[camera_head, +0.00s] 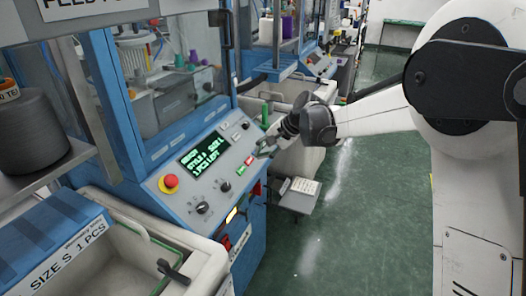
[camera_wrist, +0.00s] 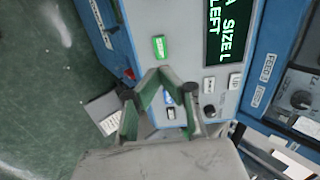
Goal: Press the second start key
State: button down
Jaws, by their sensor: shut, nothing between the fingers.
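The blue machine's sloped grey control panel (camera_head: 188,196) carries a lit display (camera_head: 205,155). A small green key (camera_head: 240,170) sits right of the display; it looks like a start key, but its label is too small to read. In the wrist view a green key (camera_wrist: 159,47) lies on the panel just beyond my fingertips. My gripper (camera_head: 264,151) is at the panel's right end. In the wrist view my gripper (camera_wrist: 163,73) is shut and empty, its fingertips together just short of the green key. I cannot tell their height above the panel.
A red mushroom button (camera_head: 170,183) and black knobs (camera_head: 202,207) are on the same panel. Small white-framed switches (camera_wrist: 209,85) lie close to my fingers. The green floor aisle (camera_head: 370,220) is clear.

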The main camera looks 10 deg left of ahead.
aim_at(242, 170)
jog(key=x, duration=1)
jog(key=shift+p, duration=0.3)
jog(key=shift+a+f, duration=0.1)
